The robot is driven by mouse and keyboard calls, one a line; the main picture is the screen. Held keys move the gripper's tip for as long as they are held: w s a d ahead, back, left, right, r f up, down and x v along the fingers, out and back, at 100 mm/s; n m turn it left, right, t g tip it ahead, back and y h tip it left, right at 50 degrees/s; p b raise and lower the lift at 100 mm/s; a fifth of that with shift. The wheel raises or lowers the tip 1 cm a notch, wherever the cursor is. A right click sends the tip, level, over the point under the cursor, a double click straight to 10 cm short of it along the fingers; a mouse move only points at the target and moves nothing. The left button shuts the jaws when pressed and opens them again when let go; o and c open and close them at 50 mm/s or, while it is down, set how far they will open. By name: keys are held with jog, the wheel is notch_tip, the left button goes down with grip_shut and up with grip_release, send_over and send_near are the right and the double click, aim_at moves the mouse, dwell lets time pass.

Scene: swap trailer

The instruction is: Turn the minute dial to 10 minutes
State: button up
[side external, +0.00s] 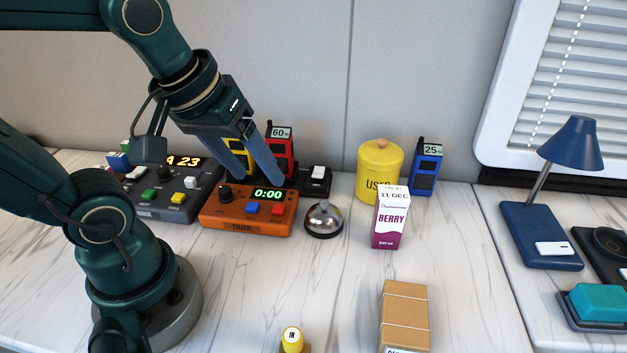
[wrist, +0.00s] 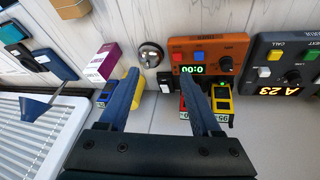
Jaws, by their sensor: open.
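The orange timer box (side external: 248,219) stands on the counter, its green display reading 0:00. Its black minute dial (side external: 226,193) is at the left of the display, with a blue button (side external: 252,208) and a red button (side external: 277,209) in front. In the wrist view the timer (wrist: 208,50) appears upside down, with the dial (wrist: 225,63) at its lower right. My gripper (side external: 262,178) is open and empty, above and behind the timer. In the wrist view its fingers (wrist: 162,85) are spread wide, and the dial lies beyond the right finger, not between them.
A grey call panel (side external: 172,196) showing A 23 stands left of the timer. A bell (side external: 324,220), berry carton (side external: 391,217) and yellow canister (side external: 380,168) stand to its right.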

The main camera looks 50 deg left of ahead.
jog(key=w+a+f+n+g, duration=0.2)
jog(key=a+n, duration=0.5)
jog(key=n+g, duration=0.3)
jog(key=n, duration=0.2)
send_over(225, 188)
jog(key=f, duration=0.4)
jog(key=shift+w+d+f, duration=0.2)
jog(key=shift+d+f, duration=0.05)
jog(key=shift+f, duration=0.15)
jog(key=shift+s+a+f+h, duration=0.25)
jog(key=shift+s+f+h, duration=0.05)
jog(key=shift+f, duration=2.45)
jog(key=shift+c, duration=0.3)
grip_shut()
